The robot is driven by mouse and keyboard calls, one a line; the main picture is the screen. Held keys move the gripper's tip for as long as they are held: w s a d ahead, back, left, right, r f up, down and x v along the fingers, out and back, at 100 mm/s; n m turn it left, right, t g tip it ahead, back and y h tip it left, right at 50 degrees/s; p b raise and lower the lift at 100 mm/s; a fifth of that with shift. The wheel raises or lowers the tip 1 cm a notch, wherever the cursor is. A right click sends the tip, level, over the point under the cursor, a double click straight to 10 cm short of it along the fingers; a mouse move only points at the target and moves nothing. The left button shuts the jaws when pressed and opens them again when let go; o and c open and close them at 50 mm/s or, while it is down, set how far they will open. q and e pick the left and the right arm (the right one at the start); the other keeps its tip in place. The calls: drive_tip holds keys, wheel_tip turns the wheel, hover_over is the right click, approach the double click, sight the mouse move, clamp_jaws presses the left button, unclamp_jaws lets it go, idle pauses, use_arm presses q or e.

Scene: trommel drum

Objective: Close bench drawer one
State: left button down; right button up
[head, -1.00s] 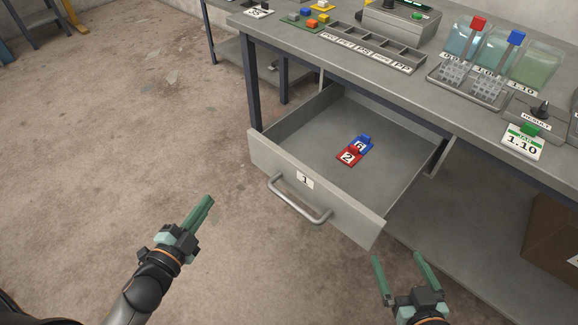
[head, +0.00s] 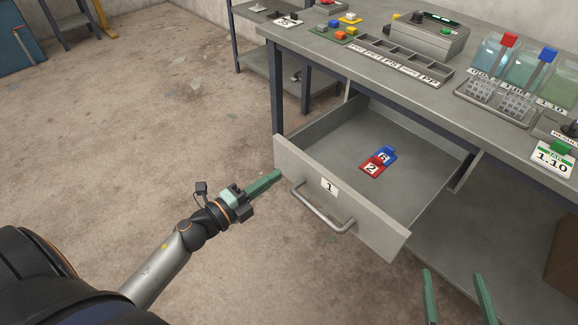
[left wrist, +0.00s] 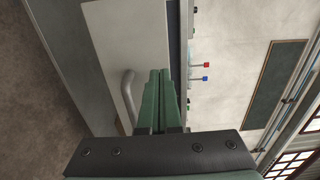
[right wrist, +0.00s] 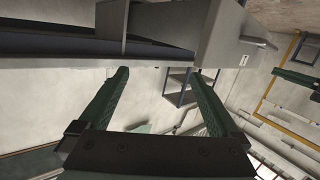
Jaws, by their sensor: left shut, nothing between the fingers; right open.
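Bench drawer one (head: 378,225) is a grey metal drawer pulled well out of the bench, with a label "1" and a bar handle (head: 322,208) on its front. A red tag marked 2 (head: 371,168) and a blue tag marked 6 (head: 386,154) lie inside it. My left gripper (head: 277,174) is shut and empty, its fingertips close to the left end of the drawer front; I cannot tell whether they touch. The handle also shows in the left wrist view (left wrist: 129,95). My right gripper (head: 452,276) is open and empty, to the right of and below the drawer front.
The bench top (head: 330,52) holds a sorting tray (head: 400,62), coloured blocks, a grey device and beakers. A blue bench leg (head: 276,98) stands behind the drawer's left end. A brown box (head: 563,255) sits under the bench at right.

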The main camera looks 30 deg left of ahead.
sight(298, 160)
use_arm(q)
drive_tip(key=x, duration=0.4)
drive_tip(key=shift+w, duration=0.1)
drive_tip(key=shift+w+d, duration=0.25)
drive_tip(key=shift+w, duration=0.4)
use_arm(e)
drive_tip(key=shift+w+r+t, duration=0.2)
drive_tip(key=shift+r+t, duration=0.1)
drive_tip(key=shift+r, duration=0.5)
